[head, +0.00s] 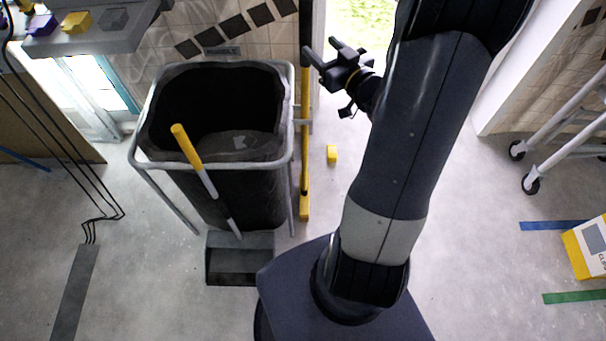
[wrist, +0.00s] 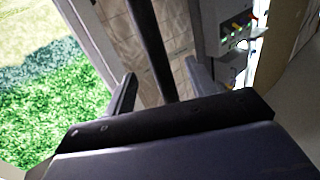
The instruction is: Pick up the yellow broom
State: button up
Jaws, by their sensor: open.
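The yellow broom (head: 304,150) stands upright along the right side of the black bin. Its pole is black at the top and yellow lower down, with a yellow foot on the floor. My gripper (head: 318,52) is open at the upper part of the pole, just right of it, fingers pointing left. In the wrist view, the dark pole (wrist: 150,45) appears in the gap between the two fingers of my gripper (wrist: 160,70), apart from both. Whether it lies fully between the fingertips or just beyond them, I cannot tell.
A black bin (head: 215,75) in a grey tube frame stands left of the broom. A dustpan (head: 240,262) with a yellow and grey handle leans before it. A wheeled metal frame (head: 570,140) stands right.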

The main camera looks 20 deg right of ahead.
aim_at(306, 34)
jog(key=w, duration=0.2)
jog(key=w+a, duration=0.1)
jog(key=w, duration=0.1)
jog(key=shift+w+p, duration=0.3)
jog(key=shift+w, duration=0.05)
jog(key=shift+w+a+p, duration=0.2)
jog(key=shift+w+p, duration=0.35)
jog(key=shift+w, duration=2.35)
jog(key=shift+c, duration=0.4)
grip_shut()
